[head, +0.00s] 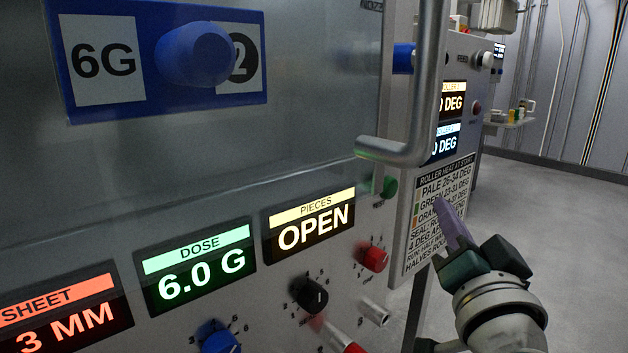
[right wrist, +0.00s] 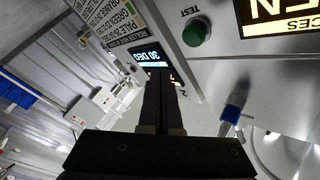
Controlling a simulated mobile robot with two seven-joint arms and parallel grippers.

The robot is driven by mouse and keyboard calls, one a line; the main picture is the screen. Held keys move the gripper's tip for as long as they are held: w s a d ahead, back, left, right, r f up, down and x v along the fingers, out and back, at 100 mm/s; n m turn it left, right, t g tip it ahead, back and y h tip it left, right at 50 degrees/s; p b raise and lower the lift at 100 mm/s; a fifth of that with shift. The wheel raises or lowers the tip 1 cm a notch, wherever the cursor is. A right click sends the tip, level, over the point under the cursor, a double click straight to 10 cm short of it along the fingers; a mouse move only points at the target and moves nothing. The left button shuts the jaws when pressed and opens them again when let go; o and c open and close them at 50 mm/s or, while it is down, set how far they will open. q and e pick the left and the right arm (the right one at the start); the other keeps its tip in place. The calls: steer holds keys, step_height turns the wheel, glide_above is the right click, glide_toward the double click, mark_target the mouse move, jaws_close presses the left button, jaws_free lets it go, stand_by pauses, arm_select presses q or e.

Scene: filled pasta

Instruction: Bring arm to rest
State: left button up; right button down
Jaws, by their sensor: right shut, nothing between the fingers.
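My right gripper (head: 443,204) is at the lower right of the head view, in front of the roller-heat sign (head: 432,215). Its fingers are together with nothing held, and they point up and to the left. In the right wrist view the shut fingers (right wrist: 162,88) stick up from the dark gripper body, apart from the green TEST button (right wrist: 195,34). My left gripper is not in view.
The machine front fills the left and middle. It has an OPEN display (head: 314,230), a dose display (head: 200,270), a black knob (head: 310,294), a red knob (head: 375,259) and a jutting metal handle (head: 395,150). Open grey floor (head: 560,240) lies at right.

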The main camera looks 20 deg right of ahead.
stand_by(0.6)
steer(key=s+a+f+n+g+y, duration=0.2)
steer(key=a+f+n+y, duration=0.1)
steer(key=a+n+y, duration=0.25)
steer(key=s+a+f+n+g+y, duration=0.3)
steer(key=a+n+y, duration=0.2)
steer(key=a, duration=0.1)
steer(key=s+d+f+n+g+h, duration=0.15)
steer(key=s+g, duration=0.25)
steer(key=s, duration=0.5)
steer(key=s+f+n+g+h, duration=0.1)
steer(key=s+f+n+g, duration=0.15)
steer(key=s+g, duration=0.45)
steer(key=s+r+p, duration=0.2)
steer(key=r+p, duration=3.7)
steer(key=s+r+t+p, duration=0.1)
steer(key=r+p, duration=3.8)
steer(key=p, duration=0.1)
steer(key=shift+s+d+t, duration=0.15)
steer(key=shift+s+t, duration=0.15)
steer(key=shift+s, duration=0.05)
